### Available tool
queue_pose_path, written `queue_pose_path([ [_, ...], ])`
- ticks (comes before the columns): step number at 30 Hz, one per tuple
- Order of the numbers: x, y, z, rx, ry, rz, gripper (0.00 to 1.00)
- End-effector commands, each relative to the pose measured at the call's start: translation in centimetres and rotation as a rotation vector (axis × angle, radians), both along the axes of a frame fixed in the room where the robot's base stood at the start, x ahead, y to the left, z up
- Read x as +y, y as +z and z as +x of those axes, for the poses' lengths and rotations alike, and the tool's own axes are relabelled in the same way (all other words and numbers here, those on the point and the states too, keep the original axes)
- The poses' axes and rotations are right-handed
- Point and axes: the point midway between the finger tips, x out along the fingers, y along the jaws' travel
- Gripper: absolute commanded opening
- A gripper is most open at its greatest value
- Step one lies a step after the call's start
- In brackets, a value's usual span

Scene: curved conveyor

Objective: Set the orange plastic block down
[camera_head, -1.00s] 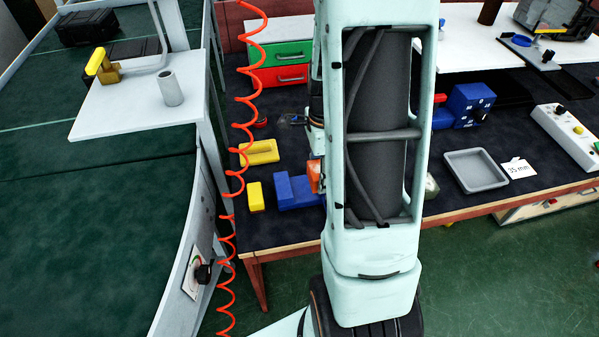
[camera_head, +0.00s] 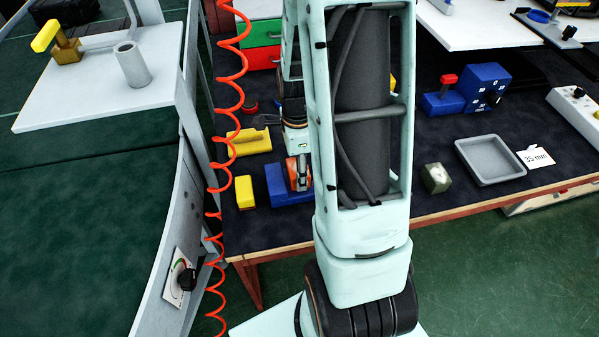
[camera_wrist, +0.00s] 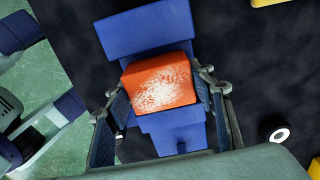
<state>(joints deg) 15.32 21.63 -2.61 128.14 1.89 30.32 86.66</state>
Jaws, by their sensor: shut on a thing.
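The orange plastic block (camera_wrist: 160,81) sits between the two fingers of my gripper (camera_wrist: 165,100) in the wrist view, with a pale worn patch on its face. My gripper is shut on it. A blue stepped block (camera_wrist: 147,31) lies behind and below the orange block in that view. In the head view the orange block (camera_head: 292,174) shows at the blue block (camera_head: 277,187), partly hidden by my gripper (camera_head: 298,172). I cannot tell whether the orange block touches the blue one.
Yellow blocks (camera_head: 244,192) lie left of the blue block on the dark table. A grey tray (camera_head: 490,161) and a greenish block (camera_head: 436,178) are to the right. A coiled red hose (camera_head: 232,82) hangs at the table's left side.

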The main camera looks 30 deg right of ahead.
Motion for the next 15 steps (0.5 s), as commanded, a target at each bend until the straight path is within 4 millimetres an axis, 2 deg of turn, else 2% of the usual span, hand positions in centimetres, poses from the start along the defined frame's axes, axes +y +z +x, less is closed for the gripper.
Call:
queue_pose_path([
  [1,0.17,-0.81,-0.02,0.0,0.001,0.0,0.23],
  [14,0.24,-1.19,-0.06,0.0,-0.001,0.0,0.23],
  [15,0.24,-1.03,-0.06,0.0,-0.001,0.0,0.54],
])
